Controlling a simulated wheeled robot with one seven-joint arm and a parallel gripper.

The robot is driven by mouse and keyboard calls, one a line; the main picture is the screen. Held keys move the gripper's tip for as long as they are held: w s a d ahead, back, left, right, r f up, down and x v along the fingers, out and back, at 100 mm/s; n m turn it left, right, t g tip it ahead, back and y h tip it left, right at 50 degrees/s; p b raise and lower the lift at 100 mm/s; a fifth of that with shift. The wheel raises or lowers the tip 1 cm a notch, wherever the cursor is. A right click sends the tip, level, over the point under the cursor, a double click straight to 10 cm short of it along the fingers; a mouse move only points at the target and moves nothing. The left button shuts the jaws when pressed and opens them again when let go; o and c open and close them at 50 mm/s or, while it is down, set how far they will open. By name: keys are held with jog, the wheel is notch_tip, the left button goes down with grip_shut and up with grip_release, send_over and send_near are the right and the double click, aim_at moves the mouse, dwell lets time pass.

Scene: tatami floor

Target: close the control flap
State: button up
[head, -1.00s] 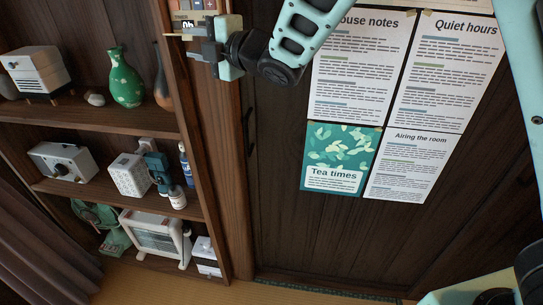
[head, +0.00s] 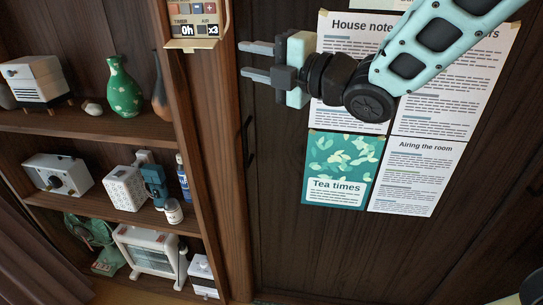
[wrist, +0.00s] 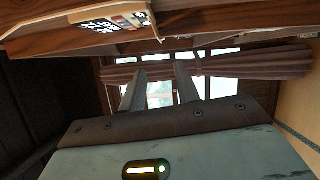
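The control panel (head: 197,18) is on the wooden post at the top of the head view, cut off by the frame edge. Its small buttons and a display reading "0h" and "x3" are uncovered. A beige flap (head: 193,45) shows as a thin lip along the panel's lower edge, so it looks open. The panel also shows in the wrist view (wrist: 110,22), near the top left. My gripper (head: 258,61) is right of the panel, apart from it, in front of the dark door. Its two fingers are spread and empty, pointing left.
Left of the post is a shelf (head: 100,128) with a green vase (head: 124,88), white appliances and bottles. Paper notices (head: 413,176) hang on the dark door (head: 275,225) behind my arm. A dark door handle (head: 248,140) is below my gripper.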

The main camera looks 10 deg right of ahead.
notch_tip(320, 180, down, 18)
jog(key=s+d+m+g+h, duration=0.1)
jog(key=m+g+h, duration=0.3)
jog(key=m+h, duration=0.5)
jog(key=shift+s+d+f+m+b, duration=0.25)
jog(key=shift+d+m, duration=0.55)
jog(key=shift+m, duration=2.6)
jog(key=shift+o, duration=0.3)
jog(key=shift+w+r, duration=0.1)
jog(key=shift+r, duration=0.1)
